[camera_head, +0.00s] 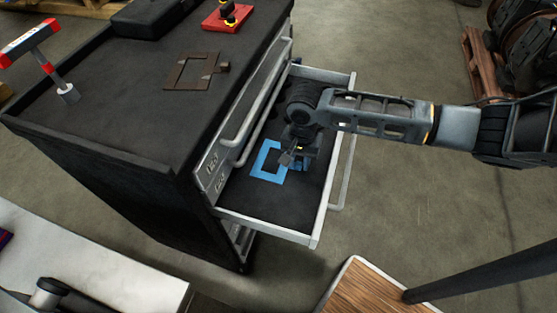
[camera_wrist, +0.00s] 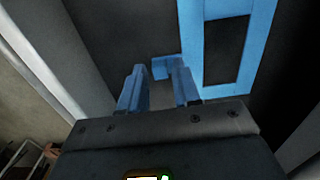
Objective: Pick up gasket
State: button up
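A flat blue rectangular gasket (camera_head: 263,166) with an open middle lies on the dark floor of the open drawer (camera_head: 270,205). In the wrist view the gasket (camera_wrist: 257,82) is at the upper right, and its small side tab (camera_wrist: 163,67) points left. My gripper (camera_head: 291,158) is low in the drawer at the gasket's right side and hides part of it. In the wrist view my gripper (camera_wrist: 157,67) is open, with the tab showing at the gap between its fingertips. I cannot tell whether the fingers touch it.
The drawer's pale metal walls stand around my gripper. A brown rectangular frame (camera_head: 192,72), a red block (camera_head: 228,16) and a red-and-grey T-shaped tool (camera_head: 45,60) are on the black cabinet top (camera_head: 115,100). A wooden-topped surface (camera_head: 365,290) stands at the front.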

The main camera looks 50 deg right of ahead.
jog(key=shift+f, duration=0.45)
grip_shut()
